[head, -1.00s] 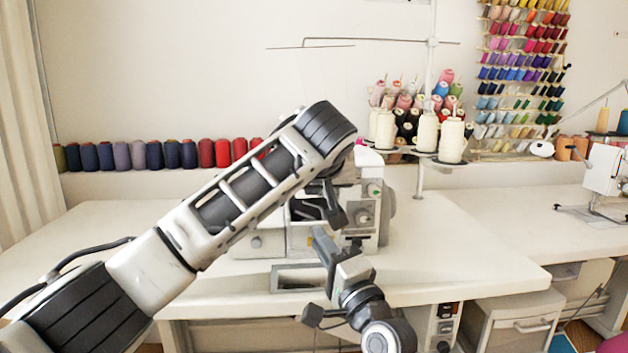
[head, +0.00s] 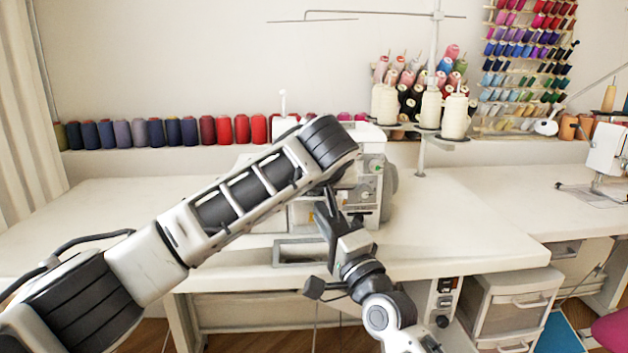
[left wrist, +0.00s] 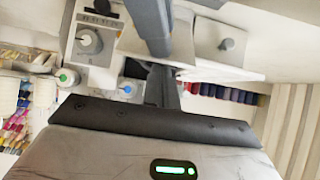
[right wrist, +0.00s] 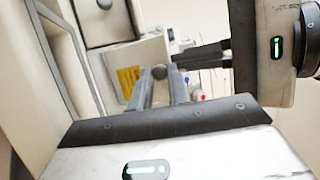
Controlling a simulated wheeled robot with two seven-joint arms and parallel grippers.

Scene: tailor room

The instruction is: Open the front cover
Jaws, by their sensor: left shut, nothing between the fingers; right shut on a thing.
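The white sewing machine (head: 370,190) stands on the table, largely hidden behind my left arm in the head view. Its front cover's low left side is mostly covered there. My right gripper (head: 328,208) reaches up to the machine's front.
The white table (head: 460,225) has clear room right of the machine. Cream thread cones (head: 430,110) stand behind it. Coloured spools (head: 165,132) line the ledge behind. Another machine (head: 608,150) is at far right. A drawer cabinet (head: 515,300) stands below the table.

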